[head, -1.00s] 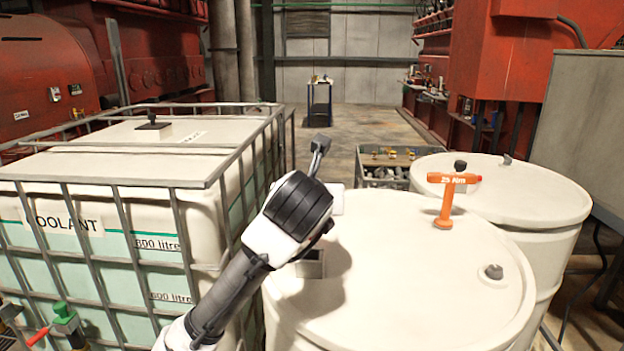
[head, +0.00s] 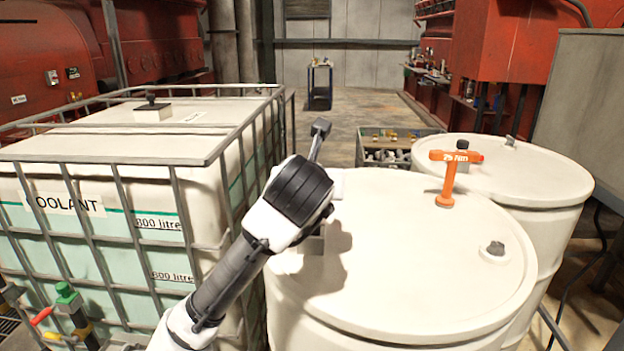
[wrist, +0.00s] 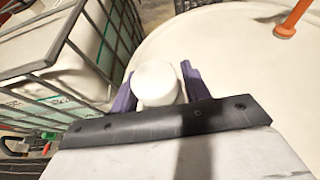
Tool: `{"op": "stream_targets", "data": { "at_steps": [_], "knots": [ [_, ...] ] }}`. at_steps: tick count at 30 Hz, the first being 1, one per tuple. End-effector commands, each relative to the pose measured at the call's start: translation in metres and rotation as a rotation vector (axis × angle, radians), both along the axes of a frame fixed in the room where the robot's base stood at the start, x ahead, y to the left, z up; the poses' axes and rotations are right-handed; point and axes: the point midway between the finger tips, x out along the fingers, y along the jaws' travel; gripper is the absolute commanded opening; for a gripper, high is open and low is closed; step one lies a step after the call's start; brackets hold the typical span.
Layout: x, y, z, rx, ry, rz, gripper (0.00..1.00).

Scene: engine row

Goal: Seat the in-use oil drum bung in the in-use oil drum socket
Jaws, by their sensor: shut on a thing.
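My gripper (wrist: 158,75) has two purple fingers shut on a rounded white piece (wrist: 157,88), which I take to be the bung. In the head view my wrist hides the fingers and the held piece. My gripper is over the left part of the near white drum (head: 410,290); its height above the lid is unclear. A small dark grey fitting (head: 495,249) sits at the right of that lid. An orange T-shaped tool (head: 448,183) marked 25 Nm stands upright toward the back of the lid. I cannot make out an open socket.
A caged coolant tank (head: 110,180) stands close on the left. A second white drum (head: 530,170) stands behind right, with a grey cabinet (head: 590,110) beyond it. A crate of parts (head: 375,155) is behind the near drum. Open floor (head: 350,100) lies farther back.

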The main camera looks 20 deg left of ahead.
Motion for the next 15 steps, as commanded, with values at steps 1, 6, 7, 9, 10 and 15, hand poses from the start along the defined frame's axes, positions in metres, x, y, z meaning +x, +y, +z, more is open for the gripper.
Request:
{"op": "stream_targets", "data": {
  "at_steps": [1, 6, 7, 9, 10, 15],
  "knots": [
    [0.000, 0.000, -0.006, 0.000, 0.000, 0.000, 0.23],
    [0.000, 0.000, -0.016, 0.000, -0.001, 0.000, 0.23],
    [0.000, 0.000, -0.018, 0.000, 0.000, 0.000, 0.23],
    [0.000, 0.000, -0.022, 0.000, -0.001, 0.000, 0.23],
    [0.000, 0.000, -0.024, 0.000, -0.001, 0.000, 0.23],
    [0.000, 0.000, -0.034, 0.000, -0.001, 0.000, 0.23]
  ]
}}
